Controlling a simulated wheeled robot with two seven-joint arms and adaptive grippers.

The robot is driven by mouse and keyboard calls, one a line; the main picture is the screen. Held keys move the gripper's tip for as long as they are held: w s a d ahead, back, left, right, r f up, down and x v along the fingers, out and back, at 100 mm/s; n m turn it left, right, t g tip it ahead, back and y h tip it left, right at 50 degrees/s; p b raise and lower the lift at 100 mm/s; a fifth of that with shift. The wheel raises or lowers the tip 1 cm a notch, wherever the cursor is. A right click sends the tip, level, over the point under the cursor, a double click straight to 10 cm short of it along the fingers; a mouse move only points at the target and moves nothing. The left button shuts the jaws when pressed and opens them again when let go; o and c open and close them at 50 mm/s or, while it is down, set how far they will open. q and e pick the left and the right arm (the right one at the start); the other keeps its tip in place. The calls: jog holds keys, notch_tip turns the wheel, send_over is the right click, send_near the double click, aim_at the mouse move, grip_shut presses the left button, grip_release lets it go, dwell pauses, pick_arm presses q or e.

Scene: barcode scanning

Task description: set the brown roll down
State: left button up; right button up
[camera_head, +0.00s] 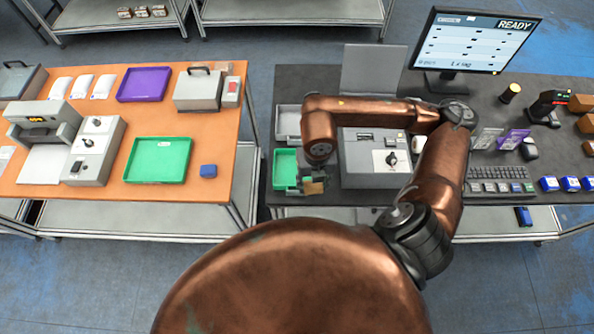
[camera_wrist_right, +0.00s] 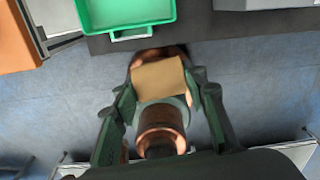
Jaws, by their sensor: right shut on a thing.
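My right gripper (camera_head: 304,187) is at the front left edge of the dark table, near the small green tray (camera_head: 280,171). It is shut on the brown roll (camera_head: 315,187), which looks like a small tan block from above. In the right wrist view the brown roll (camera_wrist_right: 159,78) sits between the fingertips of the gripper (camera_wrist_right: 160,92). There it shows against the floor and my copper body, just off the table edge, with the green tray (camera_wrist_right: 146,36) beyond it. The height of the roll is hard to tell. My left gripper is not in view.
A grey tray (camera_head: 288,122) lies behind the green one. A grey device (camera_head: 360,178) stands to the right, with a keyboard (camera_head: 500,187) and a monitor (camera_head: 476,40) beyond. A gap separates the dark table from the orange table (camera_head: 222,150) at left.

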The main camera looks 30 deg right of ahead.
jog(key=shift+d+m, duration=0.1)
jog(key=shift+m, duration=0.6)
jog(key=w+f, duration=0.3)
jog(key=w, duration=0.1)
jog(key=w+d+f+p, duration=0.1)
jog(key=w+f, duration=0.1)
jog(key=w, duration=0.2)
jog(key=w+d+f+p, duration=0.1)
jog(key=w+f, duration=0.2)
jog(key=w, duration=0.1)
jog(key=shift+w+d+f, duration=0.15)
jog(key=shift+w+f, duration=0.1)
jog(key=shift+f, duration=0.1)
jog(key=shift+w+f+p, duration=0.3)
jog(key=shift+w+f, duration=0.15)
jog(key=shift+f, duration=0.25)
notch_tip(320, 180, down, 3)
jog(key=shift+d+r+p, duration=0.1)
jog(key=shift+p, duration=0.4)
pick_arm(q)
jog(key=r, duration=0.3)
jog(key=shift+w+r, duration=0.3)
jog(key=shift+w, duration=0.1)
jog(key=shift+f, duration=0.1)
